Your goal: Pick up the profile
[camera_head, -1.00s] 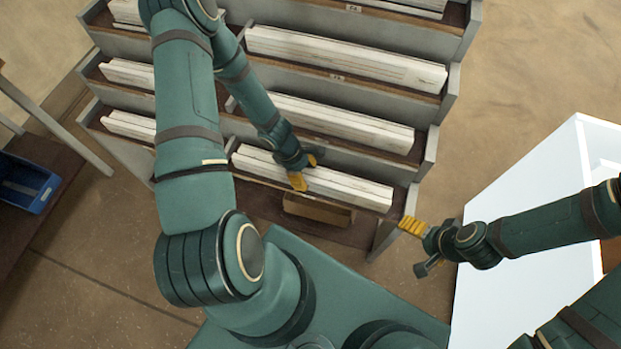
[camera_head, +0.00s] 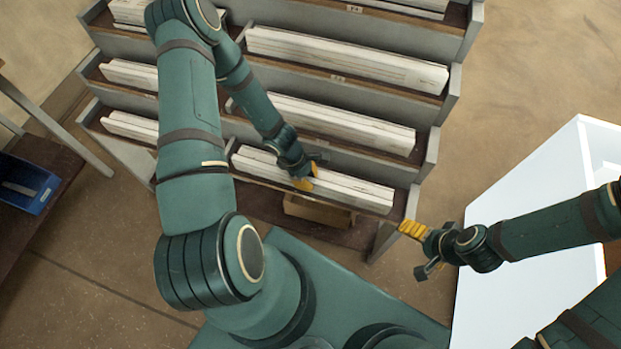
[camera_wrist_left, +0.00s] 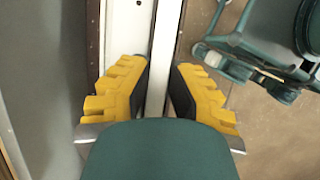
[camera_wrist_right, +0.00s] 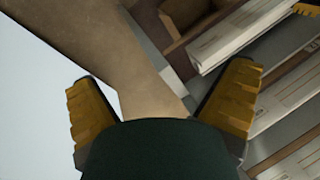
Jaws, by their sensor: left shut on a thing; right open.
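Long white profiles (camera_head: 352,190) lie side by side in the lowest front bay of the rack. My left gripper (camera_head: 309,177) is down at this bay, near the middle of their length. In the left wrist view, its yellow fingers (camera_wrist_left: 160,80) are shut on a white profile (camera_wrist_left: 164,52), one finger on each side. The profile still appears level with its neighbours; I cannot tell whether it is lifted. The palm hides its near part. My right gripper (camera_head: 415,248) is open and empty beyond the rack's right end; its spread fingers also show in the right wrist view (camera_wrist_right: 160,85).
The stepped grey rack (camera_head: 395,172) holds more white profiles in the tiers behind and at left. A white-topped table (camera_head: 530,200) stands at right, under my right arm. A blue bin (camera_head: 28,185) sits on a dark bench at far left. Bare floor lies between.

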